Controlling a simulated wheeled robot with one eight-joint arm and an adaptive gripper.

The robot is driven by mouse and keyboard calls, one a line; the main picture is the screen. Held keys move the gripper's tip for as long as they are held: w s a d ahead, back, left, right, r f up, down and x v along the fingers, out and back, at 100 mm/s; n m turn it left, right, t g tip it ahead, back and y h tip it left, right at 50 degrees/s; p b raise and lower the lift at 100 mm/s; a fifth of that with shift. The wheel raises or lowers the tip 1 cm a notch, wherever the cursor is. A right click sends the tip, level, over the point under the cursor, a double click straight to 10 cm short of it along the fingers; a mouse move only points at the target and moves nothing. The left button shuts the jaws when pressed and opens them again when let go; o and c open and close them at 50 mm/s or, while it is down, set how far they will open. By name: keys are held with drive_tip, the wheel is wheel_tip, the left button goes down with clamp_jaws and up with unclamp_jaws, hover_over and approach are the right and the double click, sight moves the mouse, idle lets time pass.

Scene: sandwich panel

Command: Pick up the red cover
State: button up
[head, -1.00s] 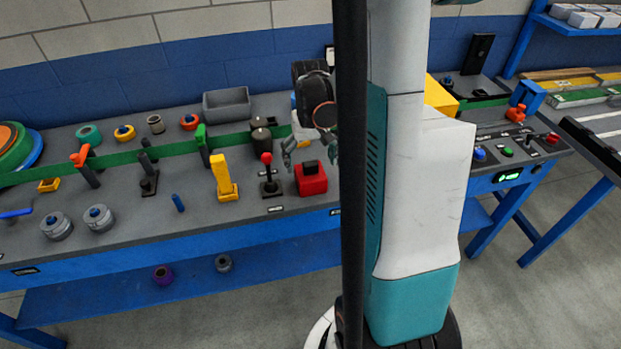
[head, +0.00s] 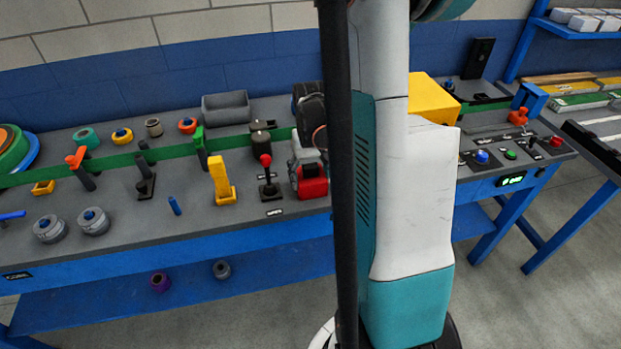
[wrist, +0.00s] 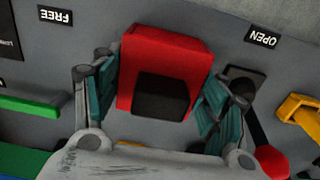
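The red cover (wrist: 170,55) is a red block with a black square part facing the wrist camera. It stands on the grey bench panel, and in the head view the cover (head: 312,187) shows near the bench's front edge, partly behind my column. My gripper (wrist: 160,100) is open, with one teal-padded finger on each side of the cover in the wrist view. The left finger looks very close to the cover; I cannot tell whether it touches. In the head view my gripper (head: 304,155) is at the cover's back, mostly hidden.
A black lever with a red knob (head: 266,162) stands just left of the cover, and a yellow handle (head: 220,180) farther left. An OPEN label (wrist: 262,38) and a FREE label (wrist: 55,16) lie on the panel. A grey bin (head: 227,107) stands behind.

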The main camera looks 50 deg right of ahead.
idle(0.3)
wheel_tip(320, 180, up, 20)
drive_tip(key=p, duration=0.7)
idle(1.1)
